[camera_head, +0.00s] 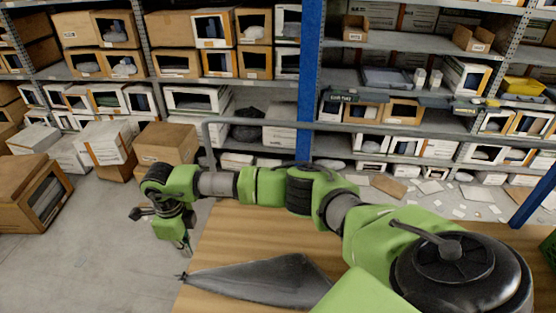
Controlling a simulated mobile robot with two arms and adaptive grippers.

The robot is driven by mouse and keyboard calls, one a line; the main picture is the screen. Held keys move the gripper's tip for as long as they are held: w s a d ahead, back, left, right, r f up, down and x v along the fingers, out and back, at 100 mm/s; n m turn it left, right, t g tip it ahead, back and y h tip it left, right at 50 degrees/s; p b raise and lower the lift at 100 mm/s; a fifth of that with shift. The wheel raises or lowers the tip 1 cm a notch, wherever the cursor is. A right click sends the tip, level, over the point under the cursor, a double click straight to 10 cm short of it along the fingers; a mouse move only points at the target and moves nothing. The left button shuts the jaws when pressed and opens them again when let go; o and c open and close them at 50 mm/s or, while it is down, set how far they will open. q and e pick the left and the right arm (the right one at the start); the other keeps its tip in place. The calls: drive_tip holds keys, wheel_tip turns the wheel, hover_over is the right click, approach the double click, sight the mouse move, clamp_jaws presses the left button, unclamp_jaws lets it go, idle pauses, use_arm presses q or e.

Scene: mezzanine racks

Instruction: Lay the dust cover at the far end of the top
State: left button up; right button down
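The dust cover (265,280) is a dark grey sheet lying on the wooden top (340,237). It looks creased and narrows to a point at the left, by the top's left edge. My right arm reaches across the top from the right. My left gripper is not in view. My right arm's links hide part of the top and possibly the cover's right end.
A grey rail (270,122) runs behind the top, with a blue post (310,60) beyond. Racks of cartons fill the back. Cartons (165,143) stand on the floor at left. Papers litter the floor at right. Grey floor (90,245) left of the top is clear.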

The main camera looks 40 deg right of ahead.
hover_over(301, 262)
wheel_tip(301, 262, down, 2)
wheel_tip(301, 262, down, 3)
drive_tip(key=shift+r, duration=0.2)
drive_tip(key=shift+w+f, duration=0.1)
drive_tip(key=shift+f, duration=0.2)
drive_tip(key=shift+f+b, duration=0.45)
drive_tip(key=shift+f, duration=0.05)
wheel_tip(301, 262, down, 4)
drive_tip(key=b, duration=0.3)
drive_tip(key=shift+b, duration=0.35)
drive_tip(key=shift+d+r, duration=0.1)
